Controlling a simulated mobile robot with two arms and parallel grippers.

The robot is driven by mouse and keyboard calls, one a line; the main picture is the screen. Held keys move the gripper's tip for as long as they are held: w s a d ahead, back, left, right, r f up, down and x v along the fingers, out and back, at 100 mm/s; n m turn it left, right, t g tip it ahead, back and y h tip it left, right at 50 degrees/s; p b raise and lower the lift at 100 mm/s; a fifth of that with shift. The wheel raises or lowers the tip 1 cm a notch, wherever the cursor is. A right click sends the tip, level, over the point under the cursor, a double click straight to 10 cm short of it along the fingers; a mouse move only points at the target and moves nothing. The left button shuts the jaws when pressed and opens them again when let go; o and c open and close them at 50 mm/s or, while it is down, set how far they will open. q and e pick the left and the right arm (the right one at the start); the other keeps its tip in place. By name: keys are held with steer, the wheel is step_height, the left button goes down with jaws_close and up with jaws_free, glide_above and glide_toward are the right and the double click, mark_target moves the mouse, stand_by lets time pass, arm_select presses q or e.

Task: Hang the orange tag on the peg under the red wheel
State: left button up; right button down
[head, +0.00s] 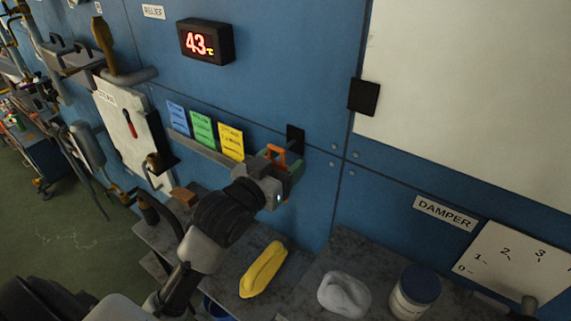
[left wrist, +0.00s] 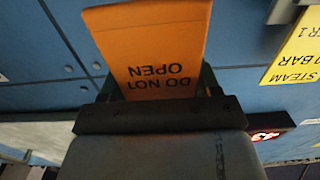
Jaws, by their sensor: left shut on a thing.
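My left gripper (head: 279,163) is in front of the blue wall and shut on the orange tag (head: 275,152). In the left wrist view the tag (left wrist: 152,40) stands out beyond the jaws, and its words "DO NOT OPEN" appear upside down. A small black plate (head: 295,138) is on the wall just behind and right of the gripper. I cannot tell whether it carries a peg, or whether the tag touches it. I see no red wheel in either view. My right gripper is in neither view.
Blue, green and yellow cards (head: 203,130) stand on a ledge left of the gripper. A red display (head: 206,42) reads 43 above. Below, a grey bench holds a yellow object (head: 263,270), a pale lump (head: 344,293) and a blue-lidded jar (head: 415,291).

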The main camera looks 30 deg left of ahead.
arm_select(q)
steer(key=s+a+p, duration=0.2)
steer(key=s+p, duration=0.5)
steer(key=s, duration=0.9)
steer(key=shift+s+a+p, duration=0.15)
steer(key=shift+s+p, duration=0.1)
steer(key=shift+p, duration=0.15)
